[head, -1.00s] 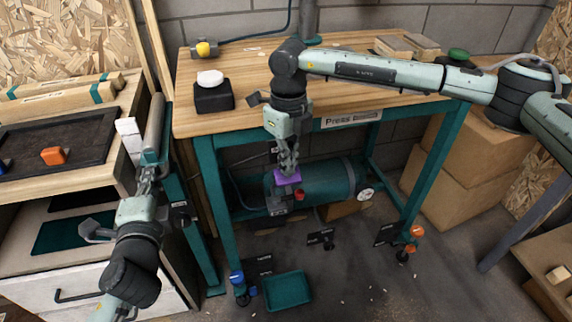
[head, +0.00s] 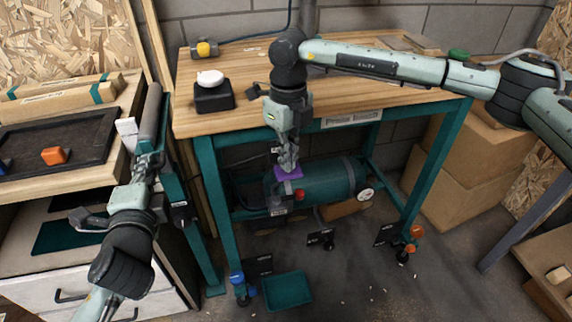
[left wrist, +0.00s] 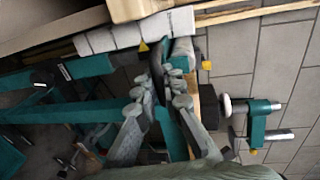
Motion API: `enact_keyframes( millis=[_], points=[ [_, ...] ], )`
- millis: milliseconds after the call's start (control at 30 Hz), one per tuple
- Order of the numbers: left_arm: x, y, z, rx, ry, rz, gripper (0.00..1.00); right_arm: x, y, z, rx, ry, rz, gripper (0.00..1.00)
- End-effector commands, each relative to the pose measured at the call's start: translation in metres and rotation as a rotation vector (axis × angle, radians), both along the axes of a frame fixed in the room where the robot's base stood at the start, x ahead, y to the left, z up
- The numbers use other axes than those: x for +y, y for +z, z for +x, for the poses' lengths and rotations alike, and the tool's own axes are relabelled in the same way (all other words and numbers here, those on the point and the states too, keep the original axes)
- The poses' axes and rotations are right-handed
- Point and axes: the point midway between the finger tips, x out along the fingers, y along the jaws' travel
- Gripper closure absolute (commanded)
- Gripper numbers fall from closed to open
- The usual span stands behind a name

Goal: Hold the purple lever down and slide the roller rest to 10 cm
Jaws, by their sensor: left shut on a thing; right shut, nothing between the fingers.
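The purple lever (head: 289,173) is under the workbench, at the left end of a teal tank. My right gripper (head: 288,166) is shut and empty, pointing down with its fingertips at the lever's top; they appear to touch it. The roller rest has a long grey roller (head: 150,114) beside the bench's left end. My left gripper (head: 148,162) is shut at the roller's near end. In the left wrist view, the fingers (left wrist: 166,80) close on a part of the roller rest, and the grey roller (left wrist: 181,52) lies just beyond. The held part is mostly hidden. No scale is readable.
The teal tank (head: 325,182) lies between the workbench legs. The bench (head: 300,100) carries a black box with a white button (head: 210,78). A teal tray (head: 287,290) is on the floor. A side bench with a dark tray (head: 85,150) stands close left.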

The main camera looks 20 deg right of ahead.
Motion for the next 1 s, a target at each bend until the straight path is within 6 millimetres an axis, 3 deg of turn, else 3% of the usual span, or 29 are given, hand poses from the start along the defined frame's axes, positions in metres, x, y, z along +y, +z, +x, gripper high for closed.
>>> enact_keyframes(
  millis=[600, 967, 1000],
  points=[
    [0.001, 0.001, 0.001, -0.003, 0.003, 0.001, 1.0, 0.0, 0.05, 0.0, -0.002, 0.0, 0.001, 1.0],
    [0.001, 0.0, 0.001, -0.002, 0.003, 0.001, 1.0, 0.0, 0.055, 0.0, -0.001, 0.0, 0.0, 1.0],
    [0.001, 0.0, 0.001, -0.001, 0.003, 0.001, 0.88, 0.0, 0.055, 0.0, -0.001, 0.0, 0.0, 1.0]
  ],
)
